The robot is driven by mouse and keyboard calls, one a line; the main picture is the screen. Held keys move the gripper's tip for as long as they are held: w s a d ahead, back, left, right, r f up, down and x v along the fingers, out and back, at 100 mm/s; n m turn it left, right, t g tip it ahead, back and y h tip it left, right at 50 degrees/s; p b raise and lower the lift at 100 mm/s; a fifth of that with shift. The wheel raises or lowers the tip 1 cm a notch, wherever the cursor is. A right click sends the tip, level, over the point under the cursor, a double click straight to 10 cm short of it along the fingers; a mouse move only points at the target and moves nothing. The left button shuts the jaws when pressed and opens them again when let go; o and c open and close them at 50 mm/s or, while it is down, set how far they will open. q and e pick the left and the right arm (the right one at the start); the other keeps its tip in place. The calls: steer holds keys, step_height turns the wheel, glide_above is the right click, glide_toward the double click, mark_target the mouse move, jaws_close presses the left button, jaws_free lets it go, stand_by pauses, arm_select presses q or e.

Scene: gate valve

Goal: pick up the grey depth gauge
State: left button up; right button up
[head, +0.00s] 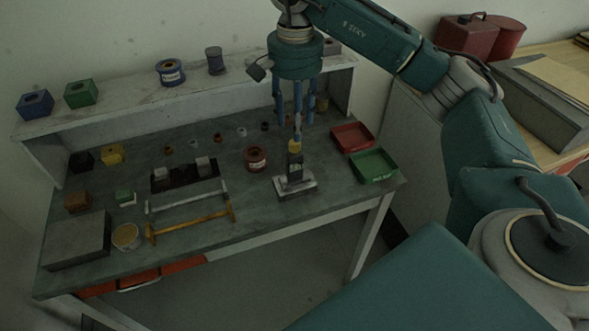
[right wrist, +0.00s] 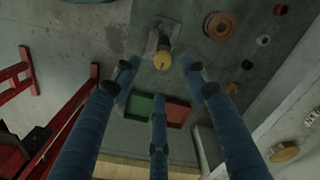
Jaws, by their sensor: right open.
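The grey depth gauge (head: 294,184) stands upright on the workbench, right of its middle. It has a wide flat foot, a dark upright body with a pale label and a yellow top. My right gripper (head: 295,125) points down just above it, with its blue fingers spread and empty. In the right wrist view, the gauge's yellow top (right wrist: 162,60) shows between the two upper fingers of the gripper (right wrist: 160,80). Whether a finger touches the top I cannot tell. My left gripper is out of view.
A red tray (head: 352,136) and a green tray (head: 374,166) lie right of the gauge. A reddish-brown spool (head: 255,158) stands to its left, near a silver-handled bar and an orange-handled bar (head: 190,221). A raised shelf (head: 130,101) runs along the back. The front right bench top is clear.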

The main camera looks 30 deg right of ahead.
step_height(320, 180, down, 2)
steer(key=shift+w+f, duration=0.1)
steer(key=p, duration=0.4)
glide_above(295, 166)
steer(key=w, duration=0.1)
steer(key=f, duration=0.4)
steer(key=shift+d+f, duration=0.35)
steer(key=shift+f, duration=0.4)
steer(key=shift+c, duration=0.5)
jaws_close()
